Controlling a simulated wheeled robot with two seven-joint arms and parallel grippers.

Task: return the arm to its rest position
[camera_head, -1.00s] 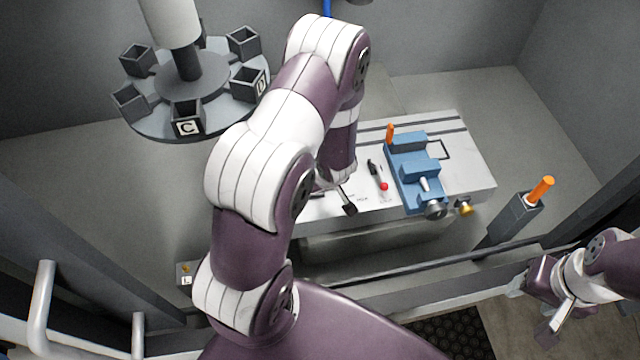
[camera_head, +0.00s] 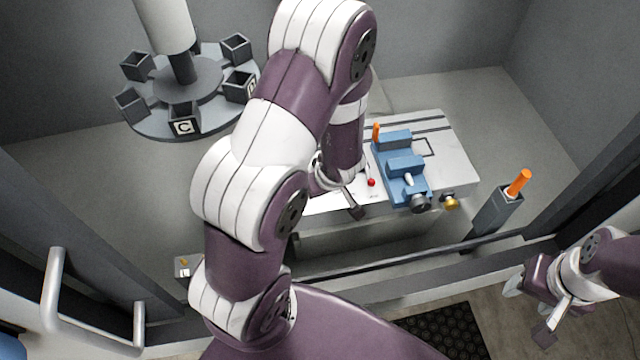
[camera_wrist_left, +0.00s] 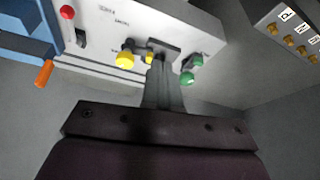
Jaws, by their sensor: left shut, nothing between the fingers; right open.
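My left arm (camera_head: 265,135) rises from the bottom middle of the head view, bends over and hangs down above the white bench. Its gripper (camera_head: 355,208) is mostly hidden behind the wrist; only a dark tip shows near the bench's front. In the left wrist view the gripper (camera_wrist_left: 164,62) is shut and empty, its fingers over the bench panel near yellow and green knobs (camera_wrist_left: 124,60). I cannot tell if it touches them. My right gripper (camera_head: 528,308) is open and empty at the lower right, outside the booth's front edge.
A blue vise (camera_head: 402,166) stands on the white bench (camera_head: 455,160). A grey carousel (camera_head: 150,125) with square cups is at the back left. A grey holder (camera_head: 495,213) with an orange-handled item stands right. A metal door handle (camera_head: 52,300) is at lower left.

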